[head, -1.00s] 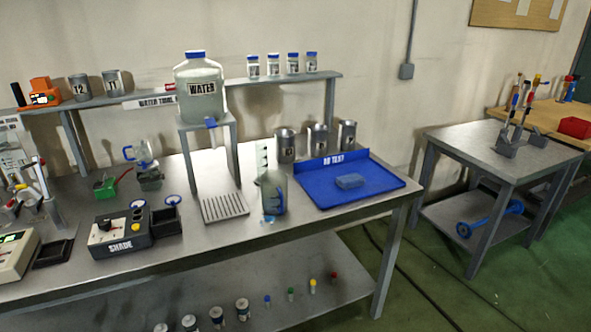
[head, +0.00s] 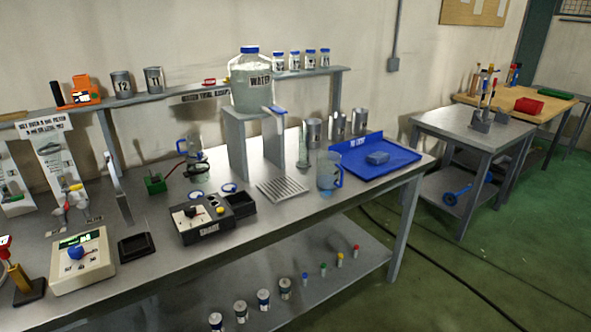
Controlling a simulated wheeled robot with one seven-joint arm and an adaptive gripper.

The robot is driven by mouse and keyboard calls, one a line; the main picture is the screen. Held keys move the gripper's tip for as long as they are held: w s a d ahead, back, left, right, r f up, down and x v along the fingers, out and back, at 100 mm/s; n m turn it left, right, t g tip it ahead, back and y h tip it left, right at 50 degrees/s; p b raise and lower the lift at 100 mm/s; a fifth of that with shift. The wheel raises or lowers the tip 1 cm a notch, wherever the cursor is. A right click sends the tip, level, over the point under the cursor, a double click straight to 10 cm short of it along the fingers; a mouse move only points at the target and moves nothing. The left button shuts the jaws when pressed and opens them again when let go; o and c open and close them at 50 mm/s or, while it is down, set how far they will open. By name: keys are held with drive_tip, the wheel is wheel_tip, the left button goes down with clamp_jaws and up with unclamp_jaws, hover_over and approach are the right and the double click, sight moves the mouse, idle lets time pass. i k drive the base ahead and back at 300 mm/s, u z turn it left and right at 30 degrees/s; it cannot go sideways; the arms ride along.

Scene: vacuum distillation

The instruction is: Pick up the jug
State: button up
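The jug (head: 327,171) is a clear, bluish pitcher with a blue handle on its right side. It stands upright on the metal bench (head: 285,222), just left of the blue tray (head: 402,162) and right of the slotted drip grate (head: 284,189). A smaller clear vessel with a blue handle (head: 187,147) stands farther left on the bench, by a small green block. My gripper is not in view.
A large water container (head: 252,86) with a tap stands on a grey stand behind the grate. Metal cups (head: 338,125) stand behind the jug. A black control box (head: 205,219) sits to its left. Green floor (head: 475,250) is open at the right, with a cable across it.

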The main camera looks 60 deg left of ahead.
sight(328, 167)
drive_tip(key=u, duration=0.05)
drive_tip(key=k, duration=0.4)
drive_tip(key=u, duration=2.25)
